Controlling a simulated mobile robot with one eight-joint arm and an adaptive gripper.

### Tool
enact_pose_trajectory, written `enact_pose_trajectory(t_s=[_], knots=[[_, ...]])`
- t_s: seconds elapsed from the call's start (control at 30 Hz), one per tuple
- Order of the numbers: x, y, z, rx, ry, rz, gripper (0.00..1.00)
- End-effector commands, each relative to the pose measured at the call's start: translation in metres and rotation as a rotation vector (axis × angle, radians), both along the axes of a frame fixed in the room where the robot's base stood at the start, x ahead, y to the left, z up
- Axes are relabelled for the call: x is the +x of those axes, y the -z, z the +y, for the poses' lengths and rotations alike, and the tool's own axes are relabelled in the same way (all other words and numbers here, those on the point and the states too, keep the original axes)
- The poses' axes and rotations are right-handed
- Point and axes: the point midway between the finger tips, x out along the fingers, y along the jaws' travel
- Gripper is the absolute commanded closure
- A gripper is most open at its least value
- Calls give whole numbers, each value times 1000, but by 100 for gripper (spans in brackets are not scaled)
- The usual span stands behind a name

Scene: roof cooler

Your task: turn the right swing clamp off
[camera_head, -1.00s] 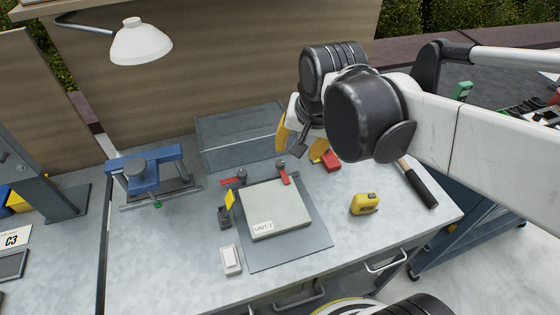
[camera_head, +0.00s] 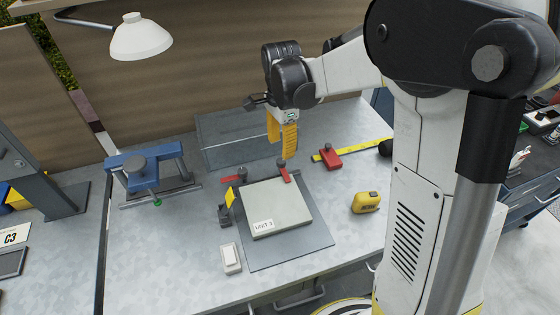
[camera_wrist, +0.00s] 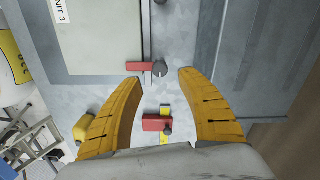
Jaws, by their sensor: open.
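The right swing clamp (camera_head: 286,175) stands at the back edge of the grey UNIT 3 panel (camera_head: 275,210), with a dark knob and a red arm. In the wrist view the right swing clamp (camera_wrist: 141,66) has its red arm pointing left, its tip over the panel's edge. My gripper (camera_head: 281,146) points down above and just behind this clamp, with yellow fingers. In the wrist view my gripper (camera_wrist: 157,82) is open and empty. The clamp's knob lies between the fingertips in that picture, apparently untouched. The left swing clamp (camera_head: 234,179) has its red arm pointing left.
A red block-like tool (camera_head: 331,158) and yellow rule (camera_head: 365,148) lie right of the clamp. A yellow tape measure (camera_head: 366,202), white switch box (camera_head: 230,259) and blue clamp-like fixture (camera_head: 147,168) are on the bench. A lamp (camera_head: 140,40) hangs at upper left.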

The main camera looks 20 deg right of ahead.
Motion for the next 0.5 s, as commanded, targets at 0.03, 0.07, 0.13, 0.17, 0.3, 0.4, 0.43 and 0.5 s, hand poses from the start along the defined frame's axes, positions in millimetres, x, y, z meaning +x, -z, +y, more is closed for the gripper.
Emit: enact_pose_trajectory(t_s=[0.03, 0.07, 0.13, 0.17, 0.3, 0.4, 0.43, 0.5], knots=[[0, 15, 0, 0, 0, 0, 54], [0, 21, 0, 0, 0, 0, 54], [0, 34, 0, 0, -1, -1, 54], [0, 39, 0, 0, -1, -1, 54], [0, 56, 0, 0, -1, -1, 54], [0, 62, 0, 0, -1, -1, 54], [0, 63, 0, 0, -1, -1, 54], [0, 64, 0, 0, -1, -1, 54]])
